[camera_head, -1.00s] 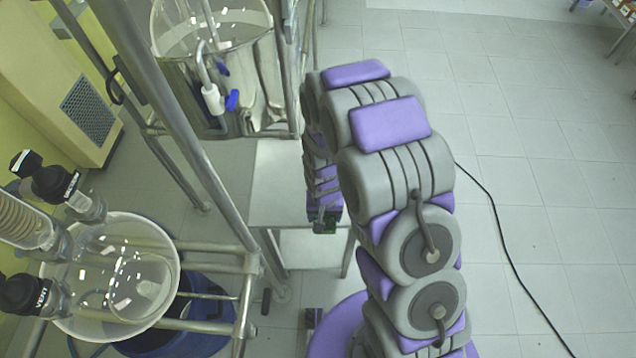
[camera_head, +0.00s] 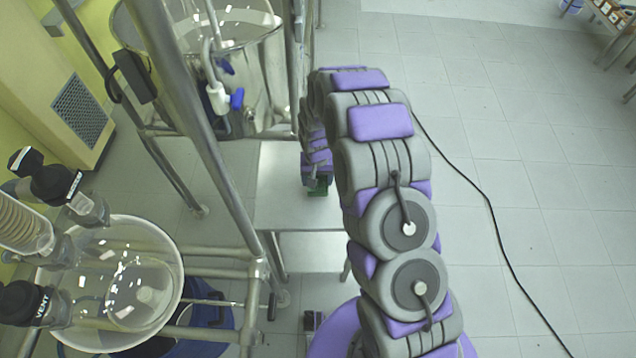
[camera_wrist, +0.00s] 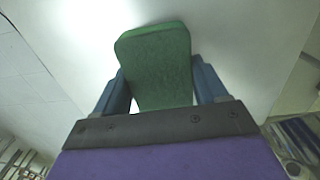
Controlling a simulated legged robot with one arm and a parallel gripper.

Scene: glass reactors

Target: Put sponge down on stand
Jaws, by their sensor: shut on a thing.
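The green sponge (camera_wrist: 157,62) is between the two blue fingers of my gripper (camera_wrist: 160,85) in the wrist view, and the gripper is shut on it. Behind the sponge is the pale top of the stand. In the head view the sponge (camera_head: 318,187) is a small green patch at the end of my arm, over the stand (camera_head: 290,215). The stand is a pale low table with metal legs. I cannot tell whether the sponge touches its top. My gripper's fingers are too small to make out in the head view.
A metal frame (camera_head: 200,130) stands left of the stand, with a steel-and-glass vessel (camera_head: 245,85) above and a glass reactor bowl (camera_head: 125,290) lower left. A blue bucket (camera_head: 200,320) sits beneath. A black cable (camera_head: 495,215) lies on the open floor at the right.

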